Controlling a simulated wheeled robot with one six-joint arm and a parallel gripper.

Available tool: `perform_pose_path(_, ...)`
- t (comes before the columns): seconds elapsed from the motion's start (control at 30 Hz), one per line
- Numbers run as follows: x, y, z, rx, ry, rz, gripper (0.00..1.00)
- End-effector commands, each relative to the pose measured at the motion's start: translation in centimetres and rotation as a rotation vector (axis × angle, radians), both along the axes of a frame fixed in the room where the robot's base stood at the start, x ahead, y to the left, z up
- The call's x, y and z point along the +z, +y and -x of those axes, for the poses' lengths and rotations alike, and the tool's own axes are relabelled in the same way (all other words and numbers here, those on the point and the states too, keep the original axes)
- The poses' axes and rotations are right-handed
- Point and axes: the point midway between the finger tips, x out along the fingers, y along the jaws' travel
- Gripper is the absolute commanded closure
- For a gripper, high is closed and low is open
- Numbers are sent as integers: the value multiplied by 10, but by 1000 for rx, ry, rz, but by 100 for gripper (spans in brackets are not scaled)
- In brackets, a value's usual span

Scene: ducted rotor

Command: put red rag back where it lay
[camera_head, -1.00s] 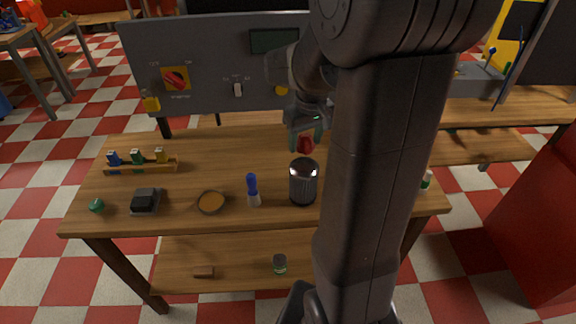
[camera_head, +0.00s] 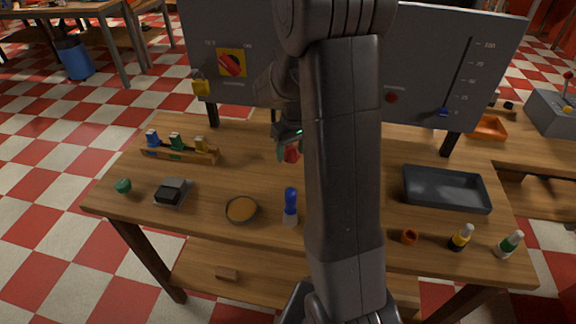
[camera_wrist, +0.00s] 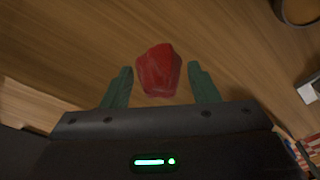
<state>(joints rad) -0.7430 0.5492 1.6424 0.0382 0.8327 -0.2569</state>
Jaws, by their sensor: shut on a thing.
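The red rag (camera_wrist: 158,70) sits between the two green fingers of my gripper (camera_wrist: 160,75) in the wrist view, a small crumpled red bundle. My gripper (camera_head: 284,150) is shut on it. In the head view the rag (camera_head: 291,155) shows as a small red patch beside my arm, over the middle of the wooden table (camera_head: 240,165). It seems held above the wood; the exact gap is hard to judge. My arm hides part of the tabletop, and no mark shows where the rag lay.
A rack with several coloured pieces (camera_head: 180,152), a black-topped block (camera_head: 173,192), a round brown dish (camera_head: 241,209) and a blue-topped bottle (camera_head: 290,207) stand left of my arm. A grey panel (camera_head: 420,70) rises behind.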

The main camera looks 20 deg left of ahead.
Motion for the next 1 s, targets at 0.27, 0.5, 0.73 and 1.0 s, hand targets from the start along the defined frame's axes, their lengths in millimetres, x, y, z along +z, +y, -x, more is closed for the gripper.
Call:
perform_pose_path(0.27,-32,-1,0,0,3,2,70)
perform_pose_path(0.5,-58,-1,1,-1,1,2,70)
perform_pose_path(0.73,-59,0,0,-1,0,0,70)
perform_pose_path(1.0,-61,0,0,0,0,0,24)
